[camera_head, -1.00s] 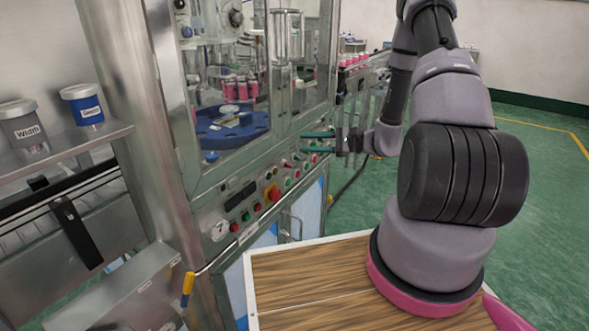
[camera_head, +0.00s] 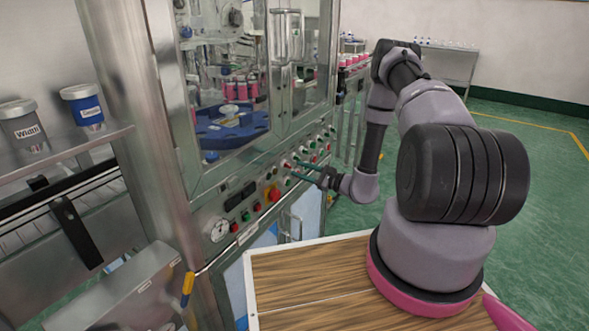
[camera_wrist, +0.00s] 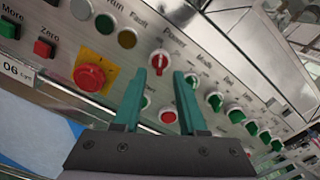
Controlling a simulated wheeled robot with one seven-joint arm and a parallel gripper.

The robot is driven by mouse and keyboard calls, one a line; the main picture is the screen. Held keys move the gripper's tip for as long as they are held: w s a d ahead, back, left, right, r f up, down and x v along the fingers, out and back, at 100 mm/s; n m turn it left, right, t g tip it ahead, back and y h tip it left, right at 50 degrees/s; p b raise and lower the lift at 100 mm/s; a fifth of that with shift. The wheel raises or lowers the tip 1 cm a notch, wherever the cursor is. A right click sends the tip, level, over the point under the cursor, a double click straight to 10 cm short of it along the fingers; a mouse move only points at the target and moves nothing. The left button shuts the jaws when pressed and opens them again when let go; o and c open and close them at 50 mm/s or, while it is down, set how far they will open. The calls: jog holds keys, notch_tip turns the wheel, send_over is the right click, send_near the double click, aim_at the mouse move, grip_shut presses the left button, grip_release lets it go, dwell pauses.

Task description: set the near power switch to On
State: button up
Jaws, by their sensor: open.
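In the wrist view, the near power switch (camera_wrist: 159,60) is a red rotary knob under the label "Power". Its pale handle bar points roughly up and down in the picture; its set position cannot be read. My gripper (camera_wrist: 160,74) is open, with its two teal fingers on either side of the line to the knob and tips close to it. I cannot tell whether they touch it. In the head view, my gripper (camera_head: 297,168) is at the machine's sloping control panel (camera_head: 255,196), where the knob is too small to make out surely.
A red emergency stop (camera_wrist: 89,77) on a yellow plate sits left of the knob. A red button (camera_wrist: 168,116) lies between my fingers, lower down. Several green knobs (camera_wrist: 235,115) run to the right. A wooden-topped table (camera_head: 300,285) stands below.

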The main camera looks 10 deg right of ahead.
aim_at(288, 166)
jog(key=shift+x, duration=1.45)
grip_shut()
jog(key=shift+m, duration=0.4)
jog(key=m, duration=0.5)
jog(key=shift+s+m, duration=0.1)
jog(key=shift+m, duration=0.2)
jog(key=m, duration=0.5)
jog(key=shift+m, duration=0.4)
